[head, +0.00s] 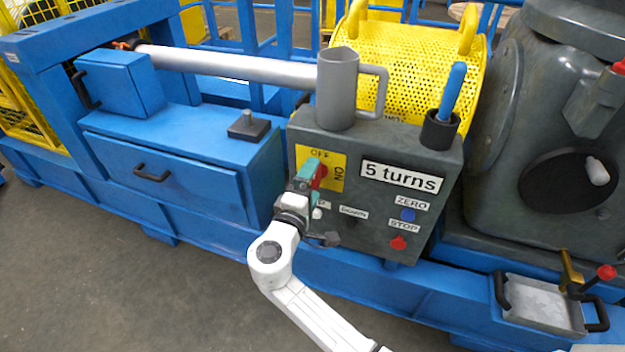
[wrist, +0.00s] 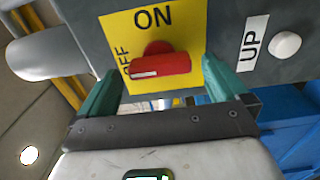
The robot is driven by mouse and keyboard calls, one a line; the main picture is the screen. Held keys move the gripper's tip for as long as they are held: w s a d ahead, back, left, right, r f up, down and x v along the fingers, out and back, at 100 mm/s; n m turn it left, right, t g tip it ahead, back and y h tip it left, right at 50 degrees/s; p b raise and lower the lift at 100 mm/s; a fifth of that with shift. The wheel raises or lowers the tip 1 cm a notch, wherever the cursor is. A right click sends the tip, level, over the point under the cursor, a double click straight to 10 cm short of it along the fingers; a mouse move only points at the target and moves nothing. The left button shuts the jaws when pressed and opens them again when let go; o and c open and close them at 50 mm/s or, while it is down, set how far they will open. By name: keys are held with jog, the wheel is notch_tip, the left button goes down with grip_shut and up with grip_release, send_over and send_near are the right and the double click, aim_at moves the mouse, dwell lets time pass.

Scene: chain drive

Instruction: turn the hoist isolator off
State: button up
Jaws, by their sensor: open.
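The hoist isolator is a red handle (wrist: 160,65) on a yellow plate (wrist: 185,28) marked ON and OFF. In the wrist view the handle lies level, and the end with the white line points left, toward OFF. In the head view the red handle (head: 319,176) is partly hidden by my gripper, with OFF above it and ON to its right. My gripper (wrist: 163,82) is open. Its green fingers stand beyond the two ends of the handle, with a gap visible at each side. In the head view my gripper (head: 311,182) is right at the plate.
The grey box (head: 375,218) also carries a white UP button (wrist: 286,45), a blue ZERO button (head: 407,215), a red STOP button (head: 398,243) and a "5 turns" display (head: 401,178). A grey mug (head: 337,90) and a blue-handled tool (head: 453,92) in a holder stand on top.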

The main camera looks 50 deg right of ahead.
jog(key=v, duration=0.9)
jog(key=shift+a, duration=0.15)
jog(key=s+d+f+m+g+y, duration=0.1)
jog(key=s+f+m+g+y, duration=0.1)
jog(key=s+f+y, duration=0.45)
jog(key=s+d+f+m+g+y, duration=0.2)
jog(key=s+f+g+y, duration=0.15)
jog(key=s+f, duration=0.45)
jog(key=s+a+y, duration=0.7)
jog(key=s+a, duration=0.1)
jog(key=s, duration=0.1)
notch_tip(320, 180, up, 14)
jog(key=p, duration=1.5)
jog(key=shift+w+m, duration=0.3)
jog(key=shift+d+r, duration=0.1)
jog(key=shift+d, duration=0.05)
jog(key=shift+c, duration=0.2)
